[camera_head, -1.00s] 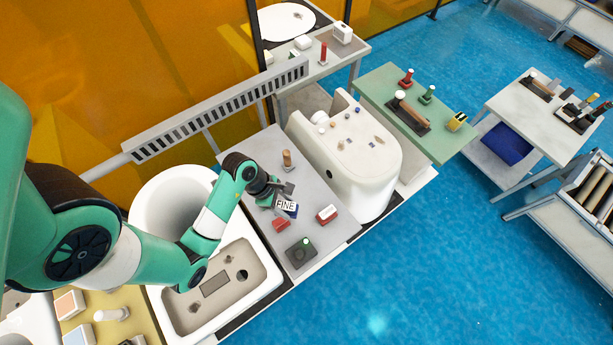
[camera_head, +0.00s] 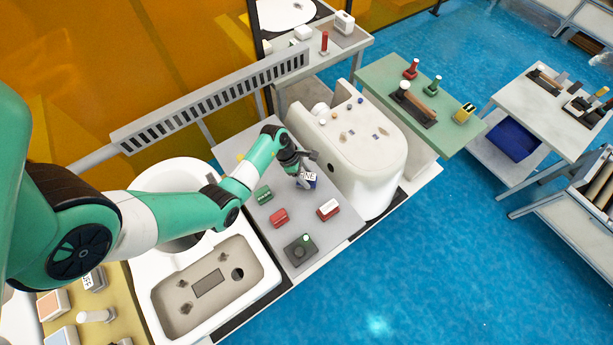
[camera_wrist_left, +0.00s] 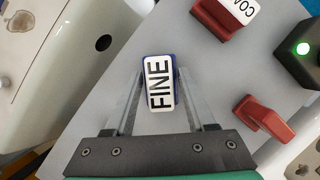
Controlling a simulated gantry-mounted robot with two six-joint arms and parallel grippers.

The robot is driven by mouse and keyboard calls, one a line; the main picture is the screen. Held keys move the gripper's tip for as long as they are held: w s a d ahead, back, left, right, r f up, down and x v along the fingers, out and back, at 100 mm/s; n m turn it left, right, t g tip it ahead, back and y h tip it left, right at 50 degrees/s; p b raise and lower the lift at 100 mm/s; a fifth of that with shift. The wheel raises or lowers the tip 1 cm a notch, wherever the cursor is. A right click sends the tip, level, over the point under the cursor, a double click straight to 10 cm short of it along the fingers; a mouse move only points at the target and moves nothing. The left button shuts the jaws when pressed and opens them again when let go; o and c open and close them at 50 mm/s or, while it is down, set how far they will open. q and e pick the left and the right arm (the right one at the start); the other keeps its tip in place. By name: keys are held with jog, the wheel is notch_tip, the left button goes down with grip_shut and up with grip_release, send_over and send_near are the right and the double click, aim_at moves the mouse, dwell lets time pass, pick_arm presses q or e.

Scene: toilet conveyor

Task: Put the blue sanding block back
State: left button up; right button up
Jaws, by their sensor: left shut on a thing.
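The blue sanding block (camera_head: 309,181) has a white top marked FINE. It is at or just above the grey table (camera_head: 337,235); I cannot tell if it touches. My left gripper (camera_head: 303,170) is shut on it from above. In the left wrist view, the fingers of my left gripper (camera_wrist_left: 158,100) lie along both sides of the blue block (camera_wrist_left: 158,84), with its label facing the camera. My right gripper is not in view.
White toilet bodies stand right (camera_head: 372,160) and left (camera_head: 208,290).

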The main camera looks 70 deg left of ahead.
pick_arm(q)
jog(key=shift+f, duration=0.55)
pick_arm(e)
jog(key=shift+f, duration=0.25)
pick_arm(q)
jog(key=shift+f, duration=0.2)
jog(key=o, duration=1.3)
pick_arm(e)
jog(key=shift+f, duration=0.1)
pick_arm(q)
jog(key=p+v, duration=0.4)
jog(key=v, duration=0.8)
jog(key=shift+r, duration=0.2)
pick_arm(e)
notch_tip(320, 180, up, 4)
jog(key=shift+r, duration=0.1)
